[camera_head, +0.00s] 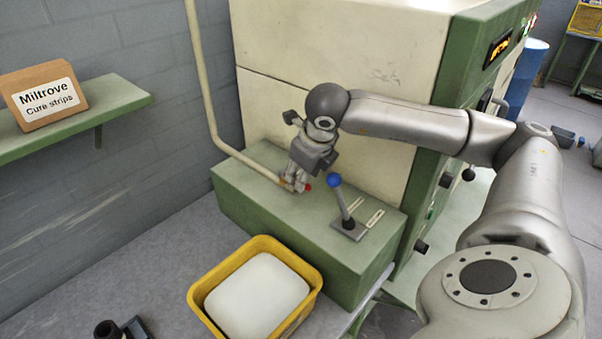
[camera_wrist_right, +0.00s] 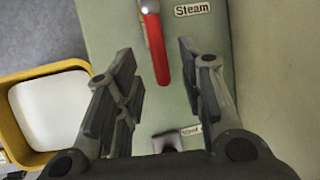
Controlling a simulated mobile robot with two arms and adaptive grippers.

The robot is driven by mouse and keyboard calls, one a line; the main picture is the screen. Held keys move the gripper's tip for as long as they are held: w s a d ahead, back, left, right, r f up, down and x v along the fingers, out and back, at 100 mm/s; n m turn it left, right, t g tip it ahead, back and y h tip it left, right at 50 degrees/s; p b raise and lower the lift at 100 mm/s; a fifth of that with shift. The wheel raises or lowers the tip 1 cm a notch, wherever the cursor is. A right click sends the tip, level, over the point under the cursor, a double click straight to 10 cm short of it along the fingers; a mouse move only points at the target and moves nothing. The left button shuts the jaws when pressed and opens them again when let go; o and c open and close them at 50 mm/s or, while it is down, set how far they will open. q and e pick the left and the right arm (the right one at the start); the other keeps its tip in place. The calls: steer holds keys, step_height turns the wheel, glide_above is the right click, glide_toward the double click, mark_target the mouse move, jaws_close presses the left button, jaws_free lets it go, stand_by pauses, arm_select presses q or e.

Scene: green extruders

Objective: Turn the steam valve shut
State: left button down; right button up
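The steam valve's red lever handle (camera_wrist_right: 155,45) lies along the top of the green block, beside a "Steam" label (camera_wrist_right: 192,9) in the right wrist view. In the head view only its red end (camera_head: 308,187) shows; my gripper hides the rest. My right gripper (camera_head: 298,183) is over the valve, pointing down. In the wrist view my right gripper (camera_wrist_right: 158,70) is open, with the red handle between its spread fingers and a gap on both sides. I cannot tell how far above the handle the fingertips are. My left gripper is not in view.
A blue-knobbed lever (camera_head: 335,182) stands close right of my right gripper on the green block (camera_head: 285,225). A cream pipe (camera_head: 205,85) runs down the wall to the block. A yellow bin (camera_head: 197,296) stands in front. A shelf (camera_head: 115,103) holds a carton (camera_head: 42,95).

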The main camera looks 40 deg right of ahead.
steer(key=shift+x, duration=1.45)
steer(key=shift+c, duration=0.4)
jaws_close()
